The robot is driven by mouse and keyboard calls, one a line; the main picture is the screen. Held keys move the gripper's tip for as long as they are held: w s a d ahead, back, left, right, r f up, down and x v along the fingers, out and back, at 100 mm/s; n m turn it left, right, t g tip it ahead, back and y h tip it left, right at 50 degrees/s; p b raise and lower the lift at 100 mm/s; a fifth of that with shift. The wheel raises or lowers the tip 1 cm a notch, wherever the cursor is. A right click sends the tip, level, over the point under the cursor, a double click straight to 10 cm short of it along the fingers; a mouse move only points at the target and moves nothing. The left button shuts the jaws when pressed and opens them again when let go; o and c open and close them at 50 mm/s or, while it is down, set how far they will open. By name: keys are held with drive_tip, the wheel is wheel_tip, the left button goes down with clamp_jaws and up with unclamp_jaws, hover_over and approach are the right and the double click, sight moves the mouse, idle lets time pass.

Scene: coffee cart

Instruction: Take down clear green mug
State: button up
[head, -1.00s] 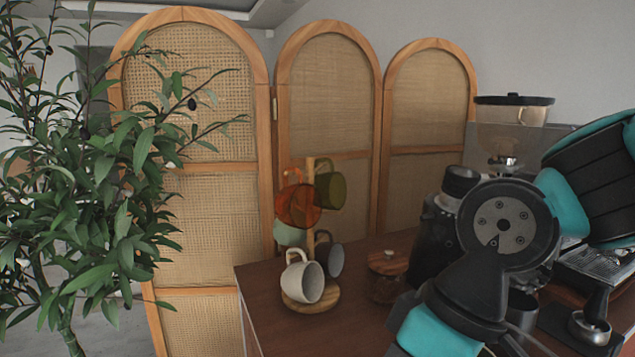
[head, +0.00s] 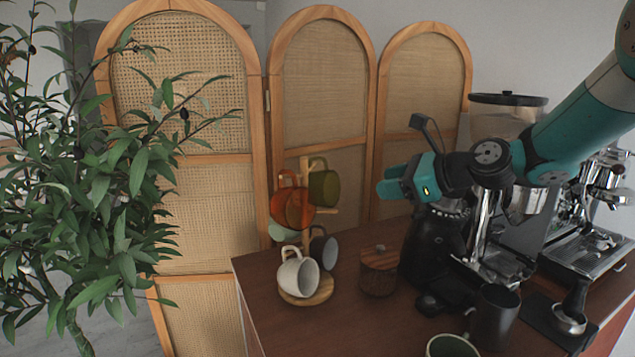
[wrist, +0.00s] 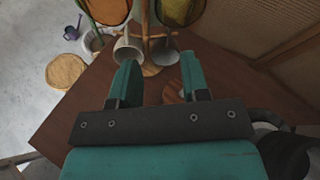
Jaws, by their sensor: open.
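The clear green mug (head: 324,187) is see-through olive green. It hangs at the upper right of the wooden mug tree (head: 306,291), beside a clear orange mug (head: 294,208). In the wrist view the green mug (wrist: 180,10) is cut off by the top edge, beyond my fingers. My gripper (head: 388,181) is open and empty, to the right of the green mug at about its height, with a gap between them. Both fingers of my gripper (wrist: 158,72) show apart in the wrist view.
A white mug (head: 299,272), a dark grey mug (head: 323,249) and a pale green mug (head: 282,232) hang lower on the tree. A wooden jar (head: 379,271) stands to its right. Behind is a cane screen (head: 320,90). A grinder and espresso machine (head: 590,245) stand right.

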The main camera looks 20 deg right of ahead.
drive_tip(key=p, duration=0.2)
approach(317, 181)
wheel_tip(317, 181, down, 4)
drive_tip(key=w+a, duration=0.1)
drive_tip(key=shift+p+x, duration=1.35)
drive_tip(key=shift+x, duration=1.5)
drive_tip(key=shift+s+a+f, duration=0.1)
drive_tip(key=shift+s, duration=0.05)
clamp_jaws()
